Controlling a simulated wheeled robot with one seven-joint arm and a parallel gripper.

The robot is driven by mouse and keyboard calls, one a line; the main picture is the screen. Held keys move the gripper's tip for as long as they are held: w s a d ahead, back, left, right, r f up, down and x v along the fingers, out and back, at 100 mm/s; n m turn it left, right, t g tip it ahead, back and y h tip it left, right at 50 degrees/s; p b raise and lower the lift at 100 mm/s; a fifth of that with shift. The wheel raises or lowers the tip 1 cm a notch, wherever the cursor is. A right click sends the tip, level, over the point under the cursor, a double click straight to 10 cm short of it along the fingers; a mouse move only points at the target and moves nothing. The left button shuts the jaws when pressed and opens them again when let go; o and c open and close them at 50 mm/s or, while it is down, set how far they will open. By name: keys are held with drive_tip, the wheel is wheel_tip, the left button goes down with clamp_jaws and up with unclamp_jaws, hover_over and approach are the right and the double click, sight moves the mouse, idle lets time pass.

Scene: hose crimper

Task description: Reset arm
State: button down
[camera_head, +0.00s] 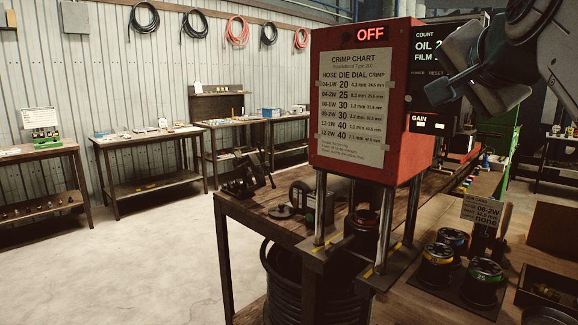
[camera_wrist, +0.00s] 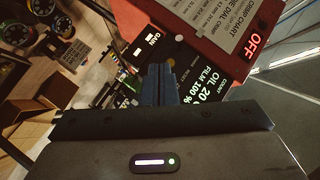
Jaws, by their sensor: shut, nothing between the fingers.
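My gripper (camera_wrist: 160,85) shows in the wrist view with its blue-grey fingers together and nothing between them. In the head view, my arm and gripper (camera_head: 462,50) are at the upper right, raised in front of the dark display panel. The red crimper (camera_head: 405,100) stands in the middle right on metal posts, with a lit OFF sign and a crimp chart (camera_head: 352,105). The crimper's red head also shows in the wrist view (camera_wrist: 190,12). My gripper appears apart from the crimper, though its distance from the display panel is hard to judge.
A wooden bench (camera_head: 250,212) carries the crimper and small tools. To the right, several round dies (camera_head: 437,262) sit near a small sign (camera_head: 484,212). Side tables (camera_head: 150,140) line the wall, where coiled hoses (camera_head: 145,18) hang. The floor at left is clear.

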drive_tip(key=w+a+f+n+g+y+p, duration=0.1)
drive_tip(key=a+f+n+g, duration=0.1)
drive_tip(key=f, duration=0.5)
drive_tip(key=a+f+n+g+y+p, duration=0.1)
drive_tip(key=a+f+n+g, duration=0.15)
drive_tip(key=f, duration=0.55)
drive_tip(key=s+a+f+n+g, duration=0.2)
drive_tip(key=s+f, duration=0.2)
drive_tip(key=f, duration=0.5)
drive_tip(key=s+a+f+n+g+p, duration=0.1)
drive_tip(key=s+a+f+n+g, duration=0.1)
drive_tip(key=s+f, duration=0.3)
drive_tip(key=s+a+f+n+g+p, duration=0.1)
drive_tip(key=s+a+f+n+g, duration=0.1)
drive_tip(key=f, duration=1)
drive_tip(key=s+a+n, duration=0.1)
drive_tip(key=s, duration=0.1)
drive_tip(key=shift+s+a+f+n+g, duration=0.2)
drive_tip(key=shift+s+f+n+g, duration=0.1)
drive_tip(key=shift+n+g, duration=0.05)
